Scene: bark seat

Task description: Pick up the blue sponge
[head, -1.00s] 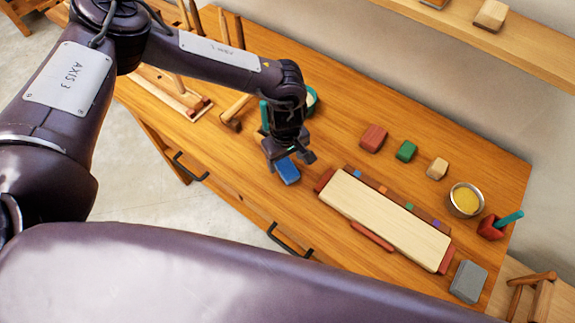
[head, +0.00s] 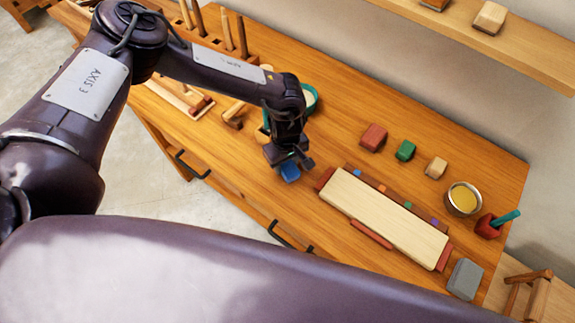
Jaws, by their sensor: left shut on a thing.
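The blue sponge (head: 290,172) is a small blue block near the front edge of the wooden bench, left of the long pale board. My left gripper (head: 289,159) points down over it and is shut on it. The fingers and wrist hide much of the sponge. I cannot tell whether the sponge touches the bench top. My right gripper is not in view.
A pale board (head: 385,215) with red ends lies just right of the sponge. Red (head: 374,137), green (head: 405,150) and tan (head: 436,167) blocks sit behind it. A metal bowl (head: 463,199) and a grey block (head: 465,279) are farther right. A green-rimmed bowl (head: 312,97) is behind my gripper.

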